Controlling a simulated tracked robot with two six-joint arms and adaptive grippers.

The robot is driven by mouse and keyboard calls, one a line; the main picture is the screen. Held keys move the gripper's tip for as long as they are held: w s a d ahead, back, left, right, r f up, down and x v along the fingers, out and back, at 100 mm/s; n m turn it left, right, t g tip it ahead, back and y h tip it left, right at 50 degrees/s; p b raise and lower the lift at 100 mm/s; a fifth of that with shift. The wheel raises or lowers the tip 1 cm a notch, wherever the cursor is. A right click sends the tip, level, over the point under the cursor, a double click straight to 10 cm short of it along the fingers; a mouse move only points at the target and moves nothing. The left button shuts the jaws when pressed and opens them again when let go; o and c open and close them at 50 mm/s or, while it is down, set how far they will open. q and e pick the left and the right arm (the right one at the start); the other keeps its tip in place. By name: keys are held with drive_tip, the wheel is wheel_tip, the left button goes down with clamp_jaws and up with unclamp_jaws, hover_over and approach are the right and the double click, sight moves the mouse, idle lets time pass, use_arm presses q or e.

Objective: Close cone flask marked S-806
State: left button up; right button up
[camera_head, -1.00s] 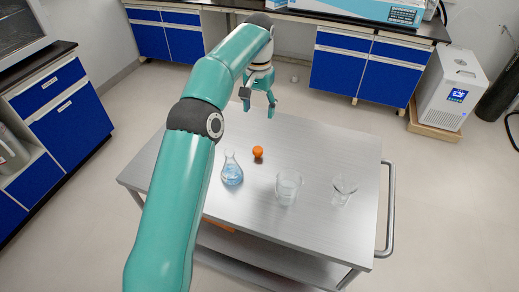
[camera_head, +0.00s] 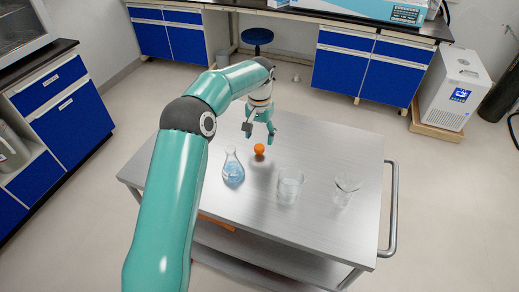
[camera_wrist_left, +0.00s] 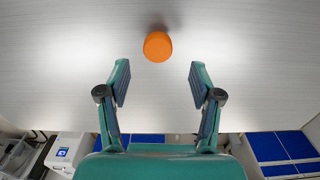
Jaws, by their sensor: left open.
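A conical flask (camera_head: 233,172) with blue liquid stands upright on the metal cart table; its mouth looks uncovered, and I cannot read a label on it. An orange stopper (camera_head: 259,150) is on the table just right of and behind the flask. It also shows in the left wrist view (camera_wrist_left: 157,46), ahead of the fingers and roughly centred between them. My left gripper (camera_head: 259,137) is open and empty above the table, close to the stopper on its far side and apart from it. My right gripper does not show.
A glass beaker (camera_head: 289,186) and another clear glass vessel (camera_head: 344,190) stand on the cart table (camera_head: 320,230) to the right of the flask. The cart's handle (camera_head: 392,205) is at the right edge. The table's far right is clear.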

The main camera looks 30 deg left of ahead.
sight(260, 146)
use_arm(q)
drive_tip(key=shift+f, duration=0.1)
drive_tip(key=f, duration=0.2)
drive_tip(key=f+p, duration=0.1)
drive_tip(key=f, duration=0.1)
drive_tip(key=shift+s+d, duration=0.25)
drive_tip(key=shift+s, duration=0.15)
drive_tip(key=shift+f, duration=0.55)
drive_tip(key=c, duration=0.9)
drive_tip(key=shift+r, duration=0.15)
